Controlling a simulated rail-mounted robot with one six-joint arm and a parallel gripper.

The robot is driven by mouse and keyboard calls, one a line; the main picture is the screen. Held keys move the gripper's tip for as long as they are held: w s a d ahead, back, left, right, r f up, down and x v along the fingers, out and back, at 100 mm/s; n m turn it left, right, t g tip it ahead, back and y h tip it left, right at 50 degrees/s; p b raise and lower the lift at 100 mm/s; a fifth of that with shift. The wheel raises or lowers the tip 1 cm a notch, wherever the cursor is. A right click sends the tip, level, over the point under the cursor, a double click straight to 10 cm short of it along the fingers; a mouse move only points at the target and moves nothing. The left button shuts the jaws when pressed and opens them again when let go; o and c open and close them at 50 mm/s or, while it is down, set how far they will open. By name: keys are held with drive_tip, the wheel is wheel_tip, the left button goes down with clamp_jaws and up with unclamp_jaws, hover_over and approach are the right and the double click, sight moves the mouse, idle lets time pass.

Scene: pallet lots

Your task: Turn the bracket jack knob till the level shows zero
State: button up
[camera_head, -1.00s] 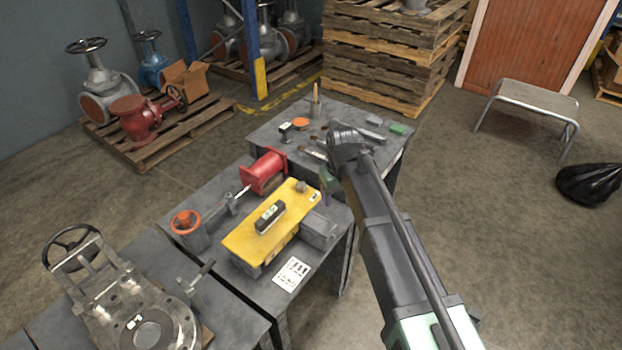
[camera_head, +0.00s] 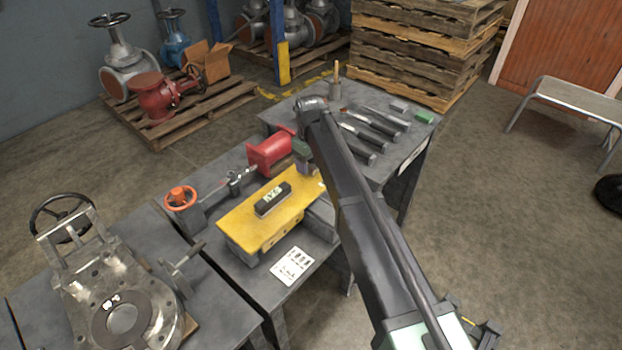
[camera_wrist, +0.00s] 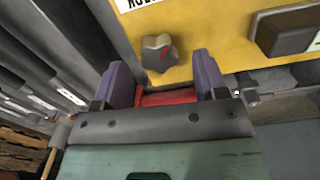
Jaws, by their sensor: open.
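My gripper (camera_wrist: 158,66) is open. Its two purple fingers stand either side of the knob in the picture, with the knob just beyond the tips and no contact visible. In the head view my gripper (camera_head: 305,155) is over the far right end of the yellow plate (camera_head: 240,222), and the arm hides the knob. The dark level (camera_head: 272,198) lies on the plate, partly seen in the wrist view (camera_wrist: 285,30); its reading is too small to tell.
A red cylinder (camera_head: 270,150) and an orange handwheel (camera_head: 181,197) stand behind the plate. A printed card (camera_head: 292,266) lies in front. Dark bars (camera_head: 375,122) lie on the far bench. A large flanged valve (camera_head: 110,300) is at the left.

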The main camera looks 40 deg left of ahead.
drive_tip(key=shift+f+b, duration=0.3)
drive_tip(key=shift+f, duration=0.65)
drive_tip(key=shift+r, duration=0.1)
drive_tip(key=c, duration=0.9)
drive_tip(key=shift+m, duration=0.4)
drive_tip(key=m, duration=0.4)
drive_tip(key=shift+w, duration=0.1)
drive_tip(key=shift+d+m, duration=0.1)
drive_tip(key=shift+m, duration=2.4)
